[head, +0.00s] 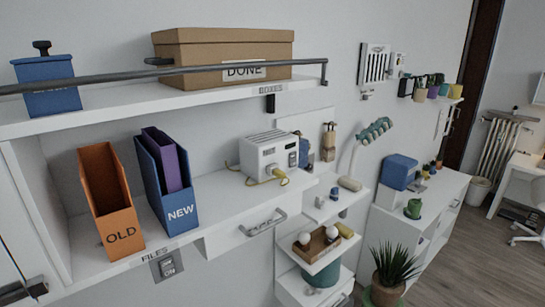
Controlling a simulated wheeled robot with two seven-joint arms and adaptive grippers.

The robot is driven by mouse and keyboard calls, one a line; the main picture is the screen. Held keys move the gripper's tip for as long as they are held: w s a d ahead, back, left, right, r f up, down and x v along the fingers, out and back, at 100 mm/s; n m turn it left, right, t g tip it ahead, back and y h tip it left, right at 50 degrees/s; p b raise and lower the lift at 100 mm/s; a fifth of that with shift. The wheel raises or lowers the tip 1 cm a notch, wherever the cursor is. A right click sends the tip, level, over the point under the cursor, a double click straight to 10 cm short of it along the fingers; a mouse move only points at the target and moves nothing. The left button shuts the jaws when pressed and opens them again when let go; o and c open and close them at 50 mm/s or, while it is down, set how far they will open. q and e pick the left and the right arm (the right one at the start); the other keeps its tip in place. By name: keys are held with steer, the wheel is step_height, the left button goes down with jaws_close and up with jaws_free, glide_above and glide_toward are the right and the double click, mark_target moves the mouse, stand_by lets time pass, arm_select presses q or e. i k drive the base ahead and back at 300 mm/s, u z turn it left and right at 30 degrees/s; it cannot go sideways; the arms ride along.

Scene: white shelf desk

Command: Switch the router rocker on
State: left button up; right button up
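A white box-shaped device with a slotted top, which looks like the router (257,155), stands on the middle shelf near its right end. Its front carries a small label, small round parts and a dark switch-like patch (293,158) at the right; the rocker's position is too small to read. A yellow plug or cable end (280,176) is at its lower front. Neither of my grippers can be made out.
An orange OLD folder (110,205) and a blue NEW folder (168,190) stand left of the router. A dark rail (200,70) crosses the upper shelf's front. A drawer handle (263,222) juts out below the router. A dark part (22,291) shows at lower left.

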mark_target(292, 162)
steer(key=k, duration=1)
steer(key=z, duration=0.6)
steer(key=i, duration=1.4)
steer(key=u, duration=1.55)
